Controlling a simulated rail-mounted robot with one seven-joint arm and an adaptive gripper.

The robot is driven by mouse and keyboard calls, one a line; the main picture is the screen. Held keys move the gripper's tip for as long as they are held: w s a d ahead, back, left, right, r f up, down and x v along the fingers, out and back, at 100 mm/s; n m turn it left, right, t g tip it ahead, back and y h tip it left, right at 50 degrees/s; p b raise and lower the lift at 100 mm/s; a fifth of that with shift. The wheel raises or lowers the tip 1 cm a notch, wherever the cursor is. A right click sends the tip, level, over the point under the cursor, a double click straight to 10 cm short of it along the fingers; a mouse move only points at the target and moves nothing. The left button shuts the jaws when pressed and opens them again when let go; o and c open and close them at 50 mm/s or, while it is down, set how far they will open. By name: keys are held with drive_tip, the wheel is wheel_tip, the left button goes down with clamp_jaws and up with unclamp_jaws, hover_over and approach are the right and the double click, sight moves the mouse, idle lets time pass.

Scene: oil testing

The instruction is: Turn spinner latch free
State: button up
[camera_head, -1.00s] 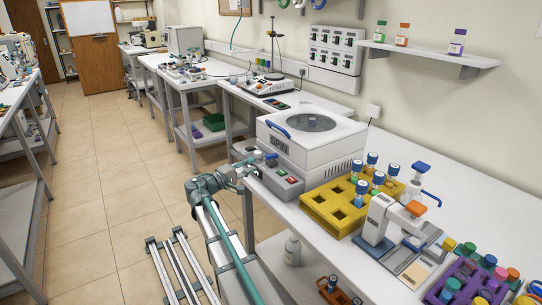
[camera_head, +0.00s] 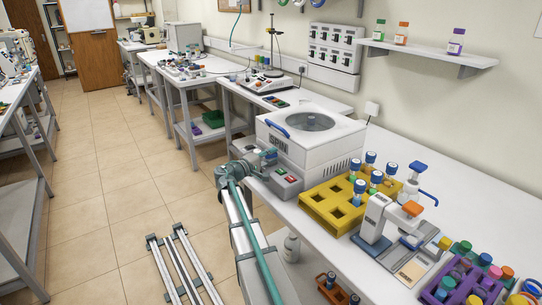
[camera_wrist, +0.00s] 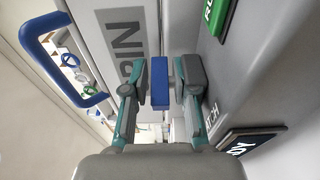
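The spinner (camera_head: 300,143) is a white box with a round window in its lid and a blue lid handle (camera_head: 277,126). That handle shows as a blue loop at the left of the wrist view (camera_wrist: 36,55). The blue latch (camera_wrist: 160,82) stands on the spinner's front, between the fingers of my gripper (camera_wrist: 162,83) in the wrist view. The fingers look open around it, with narrow gaps on both sides. In the head view my gripper (camera_head: 265,157) is at the spinner's front left, and the latch is mostly hidden there.
A grey front panel with a green and a red label (camera_head: 290,179) lies right of my gripper. A dark sign (camera_wrist: 248,142) is on it. A yellow rack (camera_head: 328,217) with blue-capped vials stands right of the spinner.

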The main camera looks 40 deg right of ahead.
clamp_jaws()
drive_tip(key=shift+s+f+n+t+b, duration=0.1)
drive_tip(key=shift+n+t+b, duration=0.3)
drive_tip(key=shift+t+b, duration=0.2)
drive_tip(key=shift+s+f+n+t+b, duration=0.1)
drive_tip(key=shift+n+t+b, duration=0.35)
drive_tip(key=shift+t, duration=0.25)
drive_tip(key=shift+w+r+n+t+y+b, duration=0.2)
drive_tip(key=shift+n+t+y+b, duration=0.4)
drive_tip(key=shift+t, duration=0.4)
unclamp_jaws()
drive_tip(key=v, duration=1.2)
drive_tip(key=shift+f, duration=0.1)
